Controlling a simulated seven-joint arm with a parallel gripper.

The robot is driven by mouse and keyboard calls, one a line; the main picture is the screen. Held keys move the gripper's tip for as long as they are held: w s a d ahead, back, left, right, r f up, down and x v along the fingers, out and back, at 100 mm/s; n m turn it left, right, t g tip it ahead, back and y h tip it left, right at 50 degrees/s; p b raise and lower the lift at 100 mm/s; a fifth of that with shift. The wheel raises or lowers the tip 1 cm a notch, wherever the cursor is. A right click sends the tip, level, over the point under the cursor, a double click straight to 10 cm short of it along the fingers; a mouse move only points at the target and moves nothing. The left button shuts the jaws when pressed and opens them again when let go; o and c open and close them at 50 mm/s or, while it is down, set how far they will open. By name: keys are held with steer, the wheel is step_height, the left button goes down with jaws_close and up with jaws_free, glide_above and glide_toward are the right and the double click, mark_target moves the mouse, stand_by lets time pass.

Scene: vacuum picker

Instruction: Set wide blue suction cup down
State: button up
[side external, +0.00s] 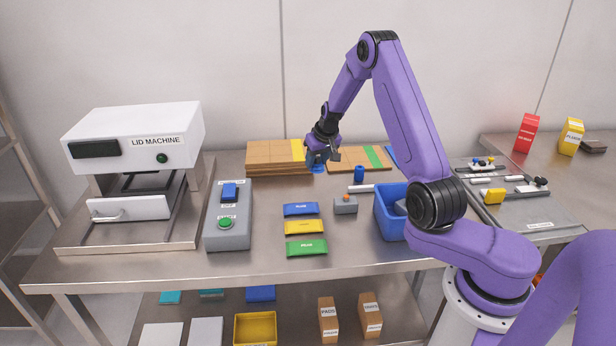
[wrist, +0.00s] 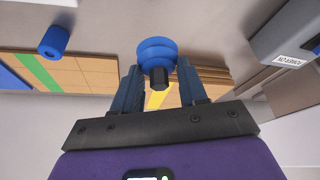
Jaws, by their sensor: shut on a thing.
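The wide blue suction cup (wrist: 156,50) is between the fingertips of my gripper (wrist: 160,82) in the wrist view, with its dark stem between the fingers. In the side view my gripper (side external: 321,156) is low over the back of the steel table, at the right end of the brown stack. The blue cup (side external: 318,169) shows just below the fingers there, mostly hidden. I cannot tell whether it touches the surface beneath. My gripper is shut on the cup.
A brown stack with a yellow stripe (side external: 271,153) and a green-striped board (side external: 345,160) lie nearby. A small blue cylinder (side external: 359,174) stands right of the gripper. A blue bin (side external: 388,222), a grey button box (side external: 228,241) and coloured packets (side external: 304,227) stand in front.

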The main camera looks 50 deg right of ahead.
steer(key=w+f, duration=0.1)
steer(key=f, duration=0.1)
steer(key=w+d+f, duration=0.1)
steer(key=w+f, duration=0.1)
steer(key=w+d+f, duration=0.1)
steer(key=w+f, duration=0.1)
steer(key=shift+w+f, duration=0.1)
steer(key=shift+f, duration=1.55)
steer(key=o, duration=1.1)
